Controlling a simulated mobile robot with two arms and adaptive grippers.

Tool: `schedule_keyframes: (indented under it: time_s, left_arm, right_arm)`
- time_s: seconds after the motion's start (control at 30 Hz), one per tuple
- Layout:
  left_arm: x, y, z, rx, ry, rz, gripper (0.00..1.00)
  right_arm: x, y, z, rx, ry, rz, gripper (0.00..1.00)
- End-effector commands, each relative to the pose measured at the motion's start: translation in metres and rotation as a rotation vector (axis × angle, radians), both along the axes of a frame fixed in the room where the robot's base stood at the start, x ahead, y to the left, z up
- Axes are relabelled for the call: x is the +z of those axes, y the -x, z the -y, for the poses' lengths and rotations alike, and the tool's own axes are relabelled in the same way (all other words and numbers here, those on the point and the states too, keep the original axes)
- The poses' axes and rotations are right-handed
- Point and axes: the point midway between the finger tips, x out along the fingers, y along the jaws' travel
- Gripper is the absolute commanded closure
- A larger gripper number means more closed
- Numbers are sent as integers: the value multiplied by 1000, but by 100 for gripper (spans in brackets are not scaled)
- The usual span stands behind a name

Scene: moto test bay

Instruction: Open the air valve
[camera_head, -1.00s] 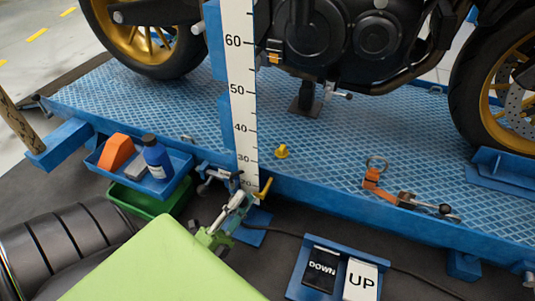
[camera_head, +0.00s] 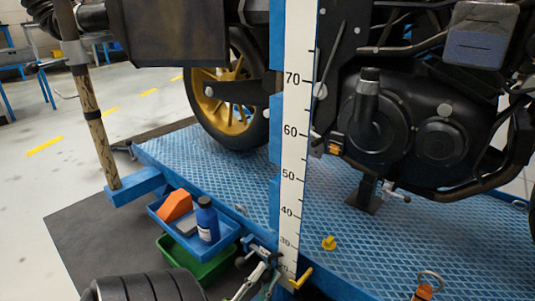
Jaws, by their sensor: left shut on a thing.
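The air valve's yellow lever (camera_head: 301,278) shows low in the head view, at the front edge of the blue lift platform, by the foot of the white scale. My left gripper (camera_head: 274,278) is at the lever's left side, shut, apparently on the lever; its fingertips are small and partly hidden. The lower part of the gripper is cut off by the bottom edge of the picture. The valve body is hard to tell from the fittings around it. My right gripper is not in view.
The scale (camera_head: 297,150) stands upright close to my gripper. A blue tray (camera_head: 222,240) with a blue bottle (camera_head: 207,220) and an orange block (camera_head: 175,206) is to the left, above a green bin (camera_head: 185,262). A motorcycle (camera_head: 385,125) stands on the platform (camera_head: 240,180).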

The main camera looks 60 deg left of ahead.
Motion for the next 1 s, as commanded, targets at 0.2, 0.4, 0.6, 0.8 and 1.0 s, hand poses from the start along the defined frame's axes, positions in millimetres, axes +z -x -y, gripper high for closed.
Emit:
schedule_keyframes:
  time_s: [0.2,0.4,0.6,0.8,1.0]
  left_arm:
    - [0,0,-6,15,-4,-3,69]
    - [0,0,-4,10,-2,-2,59]
    - [-1,1,-2,7,-1,-2,59]
    - [-15,17,-1,11,-2,-5,59]
    - [-20,63,7,12,-2,-7,59]
  right_arm:
    - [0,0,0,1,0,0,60]
    - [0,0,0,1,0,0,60]
    - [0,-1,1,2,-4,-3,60]
    - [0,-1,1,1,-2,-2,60]
    - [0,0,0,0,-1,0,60]
